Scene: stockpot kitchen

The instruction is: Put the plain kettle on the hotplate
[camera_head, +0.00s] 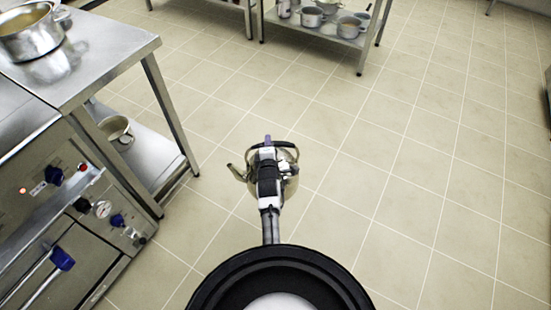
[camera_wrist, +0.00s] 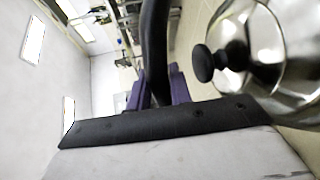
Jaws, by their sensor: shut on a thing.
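The plain kettle (camera_head: 289,185) is a shiny metal kettle with a dark arched handle and a spout pointing left in the head view. My gripper (camera_head: 267,142) is shut on its handle and holds it up in front of me, over the tiled floor. In the wrist view the kettle's metal lid (camera_wrist: 262,45) with a black knob fills the right side. There the dark handle passes between the purple fingers of my gripper (camera_wrist: 160,88). My arm hides part of the kettle in the head view. I cannot make out a hotplate.
A steel cooker (camera_head: 60,215) with blue knobs and a red light stands at the left. A steel table (camera_head: 105,50) beside it bears a large pot (camera_head: 30,38). Another pot (camera_head: 117,130) sits on its lower shelf. A rack with pots (camera_head: 325,30) stands behind. The floor at right is clear.

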